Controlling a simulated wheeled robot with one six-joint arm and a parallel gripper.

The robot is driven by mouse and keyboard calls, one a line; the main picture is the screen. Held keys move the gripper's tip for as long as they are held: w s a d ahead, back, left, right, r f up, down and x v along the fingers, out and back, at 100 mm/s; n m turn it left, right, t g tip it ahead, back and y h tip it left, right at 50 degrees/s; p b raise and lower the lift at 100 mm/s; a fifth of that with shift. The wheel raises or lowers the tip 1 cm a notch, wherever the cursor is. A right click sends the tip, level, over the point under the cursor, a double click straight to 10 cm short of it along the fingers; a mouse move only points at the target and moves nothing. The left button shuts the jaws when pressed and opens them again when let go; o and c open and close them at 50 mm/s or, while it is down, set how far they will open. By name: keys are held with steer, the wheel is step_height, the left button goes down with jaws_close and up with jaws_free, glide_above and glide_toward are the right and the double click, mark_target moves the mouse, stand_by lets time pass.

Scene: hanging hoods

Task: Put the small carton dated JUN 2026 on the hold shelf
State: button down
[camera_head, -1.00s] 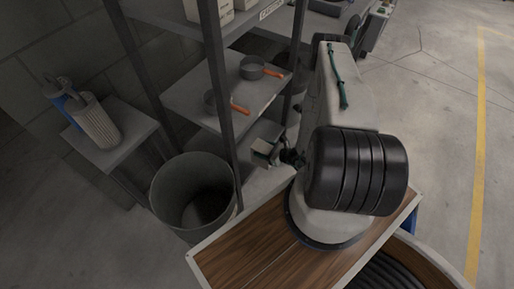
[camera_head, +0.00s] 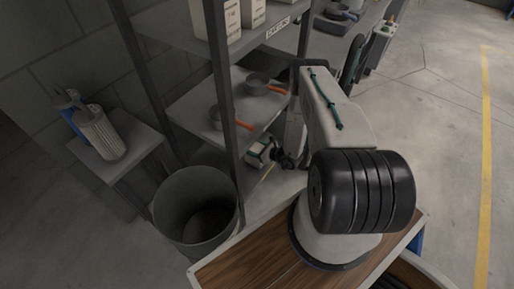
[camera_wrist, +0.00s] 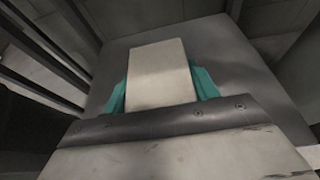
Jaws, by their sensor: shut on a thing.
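My gripper (camera_wrist: 160,88) has teal fingers and is shut on a small pale carton (camera_wrist: 158,68), one finger on each side of it. In the head view the carton (camera_head: 258,152) is held low beside the shelf rack's front post, below the shelf with the pans. No date can be read on it. In the wrist view a plain grey surface (camera_wrist: 235,55) lies behind the carton; I cannot tell how far off. No hold label is readable, so I cannot tell which shelf is the hold shelf.
Pale cartons (camera_head: 229,18) stand on the upper shelf, which has a white label (camera_head: 278,27). Two orange-handled pans (camera_head: 263,84) lie on the shelf below. A grey bin (camera_head: 195,205) stands left of the rack. A small table (camera_head: 135,145) holds a ribbed cylinder.

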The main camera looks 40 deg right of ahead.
steer(key=shift+w+f, duration=0.1)
steer(key=shift+f, duration=0.4)
steer(key=shift+f, duration=0.1)
steer(key=shift+c, duration=2.2)
jaws_free()
steer(key=shift+s+d, duration=0.1)
steer(key=shift+s, duration=0.1)
steer(key=v, duration=1.1)
steer(key=shift+s+r, duration=0.3)
steer(key=shift+d, duration=0.1)
